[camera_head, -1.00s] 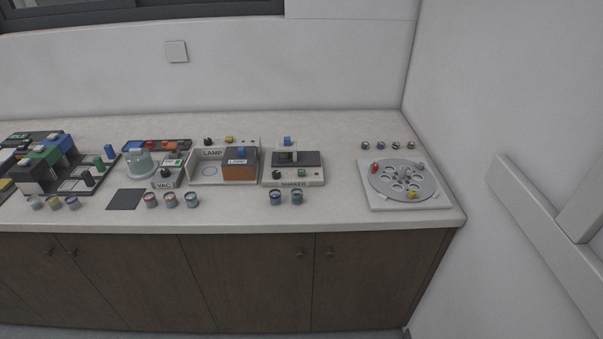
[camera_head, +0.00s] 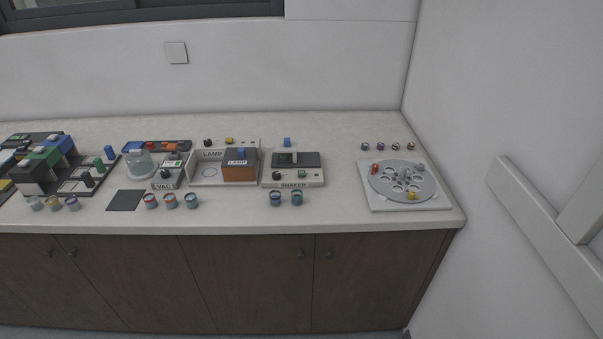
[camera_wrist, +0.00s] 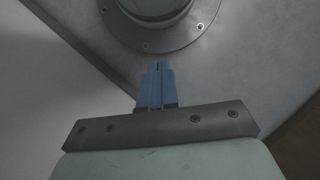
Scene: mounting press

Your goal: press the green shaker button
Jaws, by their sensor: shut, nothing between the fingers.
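The shaker (camera_head: 293,170) stands on the counter in the head view, right of the lamp unit, with a dark top plate and a pale front panel lettered SHAKER. A small green button (camera_head: 302,175) appears on the front panel, right of a dark round knob (camera_head: 276,177); it is small and hard to make out. My gripper (camera_wrist: 158,66) shows only in the wrist view, with its blue fingers shut together and nothing between them. The shaker and button are not in the wrist view, so the gripper's distance from them cannot be told.
Two small jars (camera_head: 286,198) stand in front of the shaker, and a blue-topped item (camera_head: 287,142) behind it. The lamp unit (camera_head: 224,167) is to its left. A round carousel (camera_head: 403,181) stands to the right, with free counter (camera_head: 338,180) between. A round flange (camera_wrist: 155,18) is near my fingers.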

